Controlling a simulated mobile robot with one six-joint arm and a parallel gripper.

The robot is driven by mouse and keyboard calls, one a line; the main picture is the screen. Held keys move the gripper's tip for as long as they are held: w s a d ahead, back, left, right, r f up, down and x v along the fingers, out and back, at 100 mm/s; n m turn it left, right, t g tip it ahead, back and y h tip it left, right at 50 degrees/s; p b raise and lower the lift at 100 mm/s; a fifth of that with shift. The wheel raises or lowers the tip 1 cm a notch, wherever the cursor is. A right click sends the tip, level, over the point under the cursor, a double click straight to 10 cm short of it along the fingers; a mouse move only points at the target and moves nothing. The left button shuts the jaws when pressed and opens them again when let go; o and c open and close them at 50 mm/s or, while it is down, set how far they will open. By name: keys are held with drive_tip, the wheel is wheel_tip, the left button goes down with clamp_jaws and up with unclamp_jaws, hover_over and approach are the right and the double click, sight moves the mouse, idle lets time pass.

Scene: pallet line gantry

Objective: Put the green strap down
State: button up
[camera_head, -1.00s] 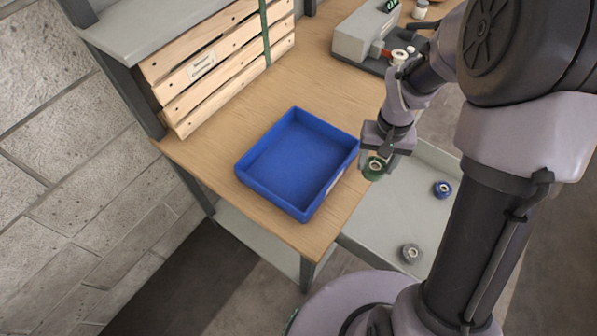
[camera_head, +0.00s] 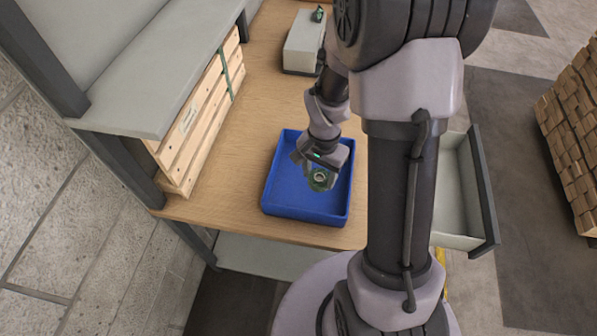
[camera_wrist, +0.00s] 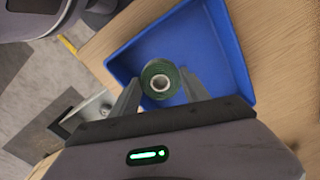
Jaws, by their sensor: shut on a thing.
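The green strap (camera_wrist: 160,84) is a small dark green roll with a pale hollow core. My gripper (camera_head: 318,172) is shut on it, and the wrist view shows the roll between the two fingers (camera_wrist: 158,90). The roll also shows in the head view (camera_head: 320,179), over the blue tray (camera_head: 283,201). In the wrist view the blue tray (camera_wrist: 236,70) lies below the roll, and its visible floor is empty. I cannot tell how high the roll is above the tray floor. My arm hides part of the bench to the right of the tray.
The tray sits on the wooden bench top (camera_head: 255,110) near its front edge. Slatted wooden boards (camera_head: 200,125) stand along the left under a grey shelf (camera_head: 150,90). A grey device (camera_head: 303,45) stands at the back. An open grey drawer (camera_head: 455,190) juts out right.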

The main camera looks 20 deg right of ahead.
sight(314, 184)
drive_tip(key=d+m, duration=0.1)
drive_tip(key=s+m, duration=0.1)
drive_tip(key=m, duration=0.1)
drive_tip(key=shift+s+d+r+p, duration=0.15)
drive_tip(key=shift+s+d+p, duration=0.15)
drive_tip(key=shift+d+p, duration=0.1)
drive_tip(key=shift+m, duration=0.3)
wheel_tip(314, 184, down, 10)
drive_tip(key=b, duration=0.4)
drive_tip(key=shift+s+d+f, duration=0.1)
drive_tip(key=shift+f, duration=0.1)
drive_tip(key=o, duration=1.5)
